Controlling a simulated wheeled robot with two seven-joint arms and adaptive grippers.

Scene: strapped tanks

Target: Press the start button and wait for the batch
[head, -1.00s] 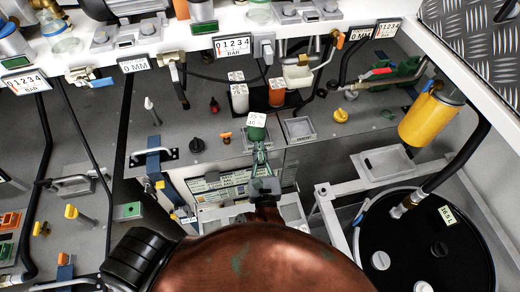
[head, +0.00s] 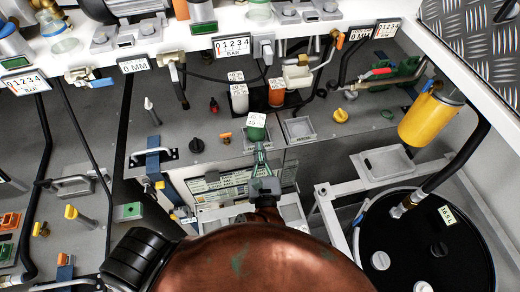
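My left gripper (head: 260,150) points away from me at the middle of the panel. Its two fingers look drawn together, with the tips at the near side of a green container (head: 257,134) that has a white label on top. I cannot tell whether the tips touch it. A small green plate with a round button-like spot (head: 130,211) lies on the lower left deck. I see no readable start label on it, and cannot tell which control is the start button. My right gripper is not in view.
A white container (head: 239,101) and an orange container (head: 276,97) stand behind the green one. A black knob (head: 196,145) and a yellow knob (head: 341,115) stick up from the panel. A black drum (head: 430,270) and a yellow cylinder (head: 428,118) are at the right.

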